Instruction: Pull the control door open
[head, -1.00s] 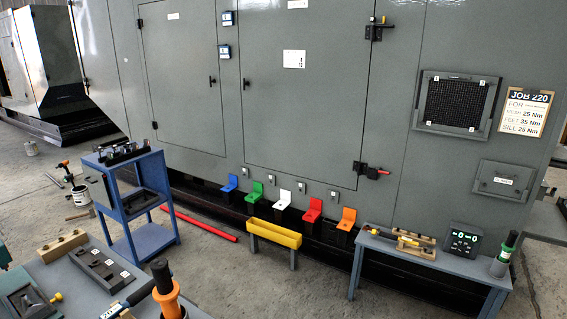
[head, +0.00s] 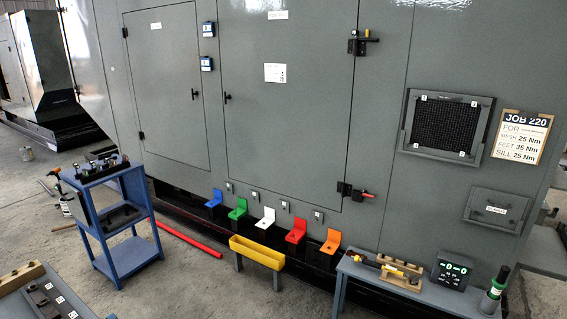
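Two closed doors are set in the grey enclosure in the head view. The narrower left door (head: 165,75) has a dark handle (head: 194,94) near its right edge and dark hinges on its left edge. The wider middle door (head: 290,110) has a small dark handle (head: 228,98) near its left edge. Its right edge carries dark fittings, the upper one with a yellow piece (head: 371,41) and the lower with a red piece (head: 366,195). Labels top both doors; the lettering is too small to read surely. Neither gripper is in view.
Colored brackets stand along the enclosure foot, with a yellow trough (head: 257,251) before them. A blue cart (head: 126,262) stands left, and a red bar (head: 190,239) lies on the floor. A grey bench (head: 400,292) with tools stands right.

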